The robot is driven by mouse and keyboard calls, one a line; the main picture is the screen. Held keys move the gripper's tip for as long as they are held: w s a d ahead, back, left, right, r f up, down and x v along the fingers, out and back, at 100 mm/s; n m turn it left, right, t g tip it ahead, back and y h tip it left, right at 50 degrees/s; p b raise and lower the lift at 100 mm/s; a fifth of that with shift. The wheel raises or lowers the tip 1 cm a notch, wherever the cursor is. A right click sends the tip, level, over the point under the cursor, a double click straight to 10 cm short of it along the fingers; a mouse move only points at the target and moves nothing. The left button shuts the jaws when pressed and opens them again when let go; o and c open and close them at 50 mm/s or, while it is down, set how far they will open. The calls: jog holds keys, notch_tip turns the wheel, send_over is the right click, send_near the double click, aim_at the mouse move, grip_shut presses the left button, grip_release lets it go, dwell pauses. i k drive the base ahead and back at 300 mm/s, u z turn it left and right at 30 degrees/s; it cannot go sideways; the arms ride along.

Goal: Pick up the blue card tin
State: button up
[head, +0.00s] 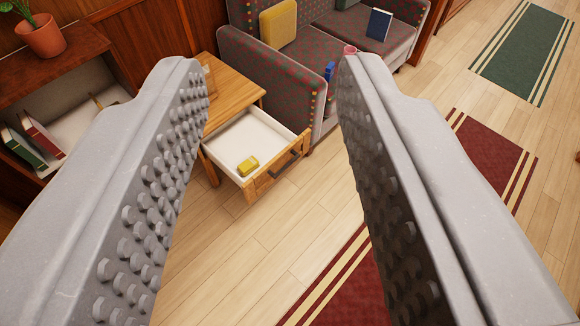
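A small blue object (330,71), which may be the blue card tin, shows on the patterned sofa (283,78) just left of my right finger's tip. It is small in view and I cannot tell whether the finger hides part of it. My gripper (268,64) is wide open and empty, its two studded grey fingers framing the view. A small yellow block or tin (247,166) lies in the open white-lined drawer (263,136) of the wooden table (236,86).
A blue book (380,24) and a yellow cushion (279,23) are on the sofa. A pinkish cup-like thing (350,49) shows by the right fingertip. A shelf with books (40,137) and a potted plant (40,36) stands left. The wooden floor (262,242) between is clear.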

aim_at(329, 71)
jog(key=z, duration=0.05)
jog(key=i, duration=1)
jog(key=u, duration=0.05)
